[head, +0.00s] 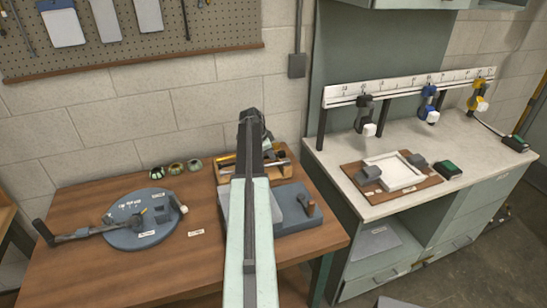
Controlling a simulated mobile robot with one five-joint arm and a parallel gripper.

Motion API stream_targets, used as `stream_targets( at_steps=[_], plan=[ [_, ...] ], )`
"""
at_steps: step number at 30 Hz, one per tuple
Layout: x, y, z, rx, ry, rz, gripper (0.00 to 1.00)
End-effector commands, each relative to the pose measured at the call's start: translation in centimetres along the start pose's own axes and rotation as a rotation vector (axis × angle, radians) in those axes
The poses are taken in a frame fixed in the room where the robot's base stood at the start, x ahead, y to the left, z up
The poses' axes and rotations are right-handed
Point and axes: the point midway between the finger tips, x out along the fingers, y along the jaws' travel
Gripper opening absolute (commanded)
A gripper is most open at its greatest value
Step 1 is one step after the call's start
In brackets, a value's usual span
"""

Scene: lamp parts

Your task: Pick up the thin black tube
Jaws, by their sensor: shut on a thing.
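My gripper (252,125) is at the far end of my raised arm, over the back of the wooden table. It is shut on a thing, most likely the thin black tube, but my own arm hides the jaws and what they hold. Just below and behind the arm is a shallow wooden tray (284,177) with dark and brass-coloured thin parts in it, partly covered by the arm. I cannot tell from this view whether the tube is clear of the tray.
A blue-grey round base (150,238) with a jointed dark arm lies on the wooden table (95,275) at left. Several small round pieces (175,169) sit behind it. A grey block fixture (290,220) is right of my arm. A white-topped bench (320,150) stands at right.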

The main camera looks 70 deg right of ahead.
Motion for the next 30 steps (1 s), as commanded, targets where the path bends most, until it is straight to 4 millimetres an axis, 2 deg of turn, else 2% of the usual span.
stream_targets(
  at_steps=[8, 14, 18, 22, 30],
  plan=[
    [-0.3, -0.1, -0.2, 0.001, 0.000, 0.000, 0.00],
    [-2.1, -0.4, -1.0, 0.002, 0.000, 0.001, 0.00],
    [-4.0, -0.8, -1.8, 0.002, 0.000, 0.001, 0.00],
    [-4.8, 1.7, 0.3, 0.000, 0.000, 0.000, 0.00],
    [-8.5, 6.8, 4.6, -0.001, 0.000, 0.000, 0.00]
  ],
)
